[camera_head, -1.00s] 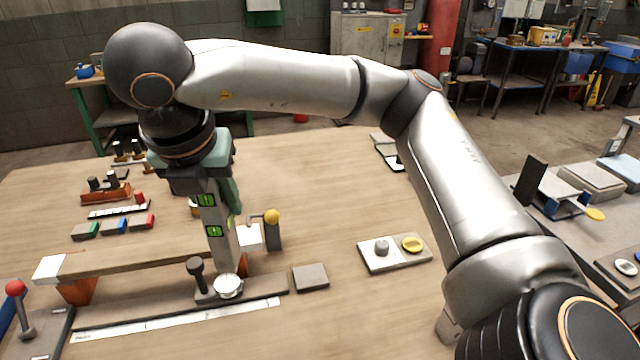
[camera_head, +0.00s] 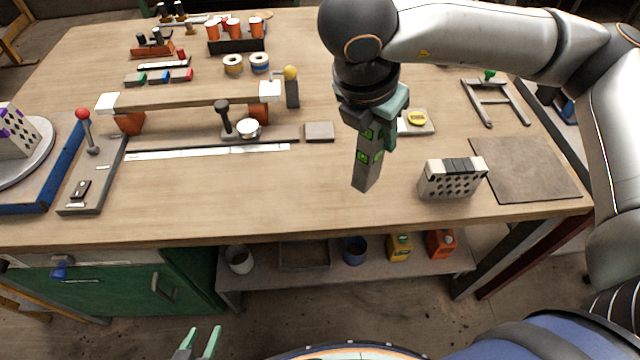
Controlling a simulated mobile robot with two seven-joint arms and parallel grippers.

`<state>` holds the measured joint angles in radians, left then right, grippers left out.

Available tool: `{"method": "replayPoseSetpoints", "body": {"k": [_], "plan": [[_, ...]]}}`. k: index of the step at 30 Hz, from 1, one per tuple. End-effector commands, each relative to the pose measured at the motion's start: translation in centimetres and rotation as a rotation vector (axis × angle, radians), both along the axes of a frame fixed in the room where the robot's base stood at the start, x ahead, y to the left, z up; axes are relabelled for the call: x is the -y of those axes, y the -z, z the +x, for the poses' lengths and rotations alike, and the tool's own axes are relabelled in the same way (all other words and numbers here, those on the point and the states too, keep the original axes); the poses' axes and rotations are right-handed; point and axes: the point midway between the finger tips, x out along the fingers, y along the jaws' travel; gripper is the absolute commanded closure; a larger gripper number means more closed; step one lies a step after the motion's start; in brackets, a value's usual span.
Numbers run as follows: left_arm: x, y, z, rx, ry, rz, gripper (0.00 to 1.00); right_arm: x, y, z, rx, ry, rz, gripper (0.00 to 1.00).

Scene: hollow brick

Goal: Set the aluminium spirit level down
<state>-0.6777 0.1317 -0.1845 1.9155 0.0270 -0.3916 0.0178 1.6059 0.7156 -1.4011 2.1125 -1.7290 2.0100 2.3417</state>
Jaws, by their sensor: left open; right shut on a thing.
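The aluminium spirit level (camera_head: 364,172) is a grey bar with green vials. My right gripper (camera_head: 378,115) is shut on its upper end, and it hangs nearly upright over the table's front half. Whether its lower end touches the wood I cannot tell. My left gripper (camera_head: 204,344) is at the bottom edge, open and empty, in front of the table and only partly in view.
A hollow brick (camera_head: 450,180) stands just right of the level, beside a brown mat (camera_head: 530,168). A dark square plate (camera_head: 319,132) and a steel rule (camera_head: 210,152) lie to the left. The wood (camera_head: 270,205) in front is bare.

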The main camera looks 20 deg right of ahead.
Motion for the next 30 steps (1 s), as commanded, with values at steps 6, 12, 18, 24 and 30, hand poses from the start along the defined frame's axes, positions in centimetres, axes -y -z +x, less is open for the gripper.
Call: {"method": "replayPoseSetpoints", "body": {"k": [6,12,18,24,30], "plan": [[0.0,0.0,0.0,-0.001,-0.001,0.000,0.50,0.2,0.3,0.1,0.000,0.007,0.002,1.00],[-0.1,0.7,-0.1,-0.003,-0.002,0.001,0.50,2.9,2.2,2.4,-0.006,0.014,0.004,1.00],[0.2,1.4,-0.3,-0.022,0.004,0.000,0.50,6.7,4.1,5.7,-0.003,0.015,0.000,1.00],[0.3,0.7,-0.1,-0.013,0.005,-0.003,0.50,8.9,7.5,7.8,-0.003,0.009,-0.001,1.00],[0.3,0.5,0.0,-0.005,0.005,-0.003,0.50,9.8,9.1,8.7,0.000,0.005,0.000,1.00]]}}
